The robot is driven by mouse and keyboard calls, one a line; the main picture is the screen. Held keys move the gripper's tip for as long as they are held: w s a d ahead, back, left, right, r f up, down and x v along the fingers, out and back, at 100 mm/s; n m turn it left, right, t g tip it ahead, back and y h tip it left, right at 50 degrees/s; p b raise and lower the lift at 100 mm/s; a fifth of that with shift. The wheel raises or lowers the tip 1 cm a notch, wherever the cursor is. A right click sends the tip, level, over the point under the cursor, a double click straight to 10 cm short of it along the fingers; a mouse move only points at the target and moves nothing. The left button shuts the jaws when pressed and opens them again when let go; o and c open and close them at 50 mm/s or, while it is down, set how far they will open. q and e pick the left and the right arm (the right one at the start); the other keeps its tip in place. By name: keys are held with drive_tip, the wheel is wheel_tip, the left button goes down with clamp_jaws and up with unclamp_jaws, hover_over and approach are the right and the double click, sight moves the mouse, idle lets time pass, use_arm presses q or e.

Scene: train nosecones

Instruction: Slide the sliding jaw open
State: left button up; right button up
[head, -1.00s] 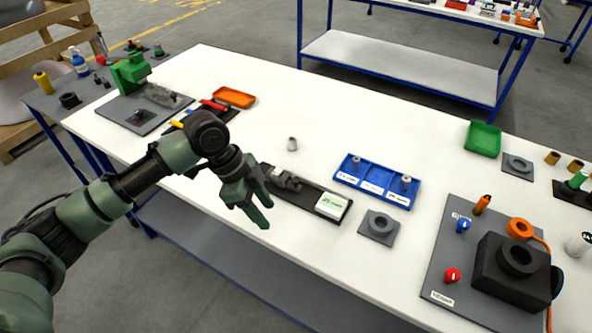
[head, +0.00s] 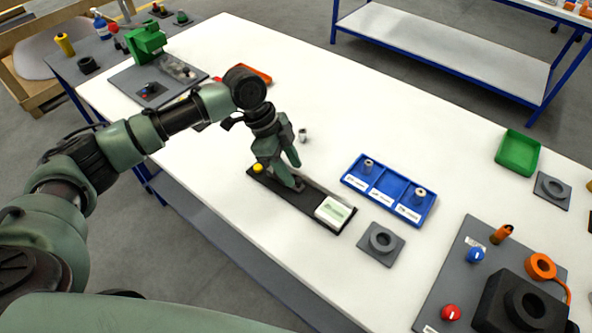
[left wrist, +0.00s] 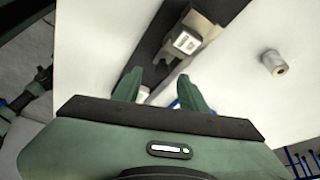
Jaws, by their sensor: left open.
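A long black base (head: 270,190) lies near the table's front edge. It has a yellow knob (head: 257,168) at its left end and a white box with a green label (head: 334,211) at its right. My left gripper (head: 293,172) is open, pointing down over the middle of the base and covering most of the jaws in the head view. In the left wrist view, a grey jaw block with a white label (left wrist: 187,42) stands just beyond the open fingers (left wrist: 157,82). I cannot tell whether the fingers touch anything. My right gripper is not in view.
A small grey cylinder (head: 303,135) stands just behind the base. A blue tray (head: 383,189) and a grey ring plate (head: 381,243) are to the right. A black block (head: 522,308) stands far right. The table's back middle is clear.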

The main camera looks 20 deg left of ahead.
use_arm(q)
drive_tip(key=shift+x, duration=1.15)
drive_tip(key=shift+w+d+f, duration=0.15)
drive_tip(key=shift+w+f, duration=0.05)
drive_tip(key=shift+f, duration=0.05)
drive_tip(key=c, duration=0.9)
clamp_jaws()
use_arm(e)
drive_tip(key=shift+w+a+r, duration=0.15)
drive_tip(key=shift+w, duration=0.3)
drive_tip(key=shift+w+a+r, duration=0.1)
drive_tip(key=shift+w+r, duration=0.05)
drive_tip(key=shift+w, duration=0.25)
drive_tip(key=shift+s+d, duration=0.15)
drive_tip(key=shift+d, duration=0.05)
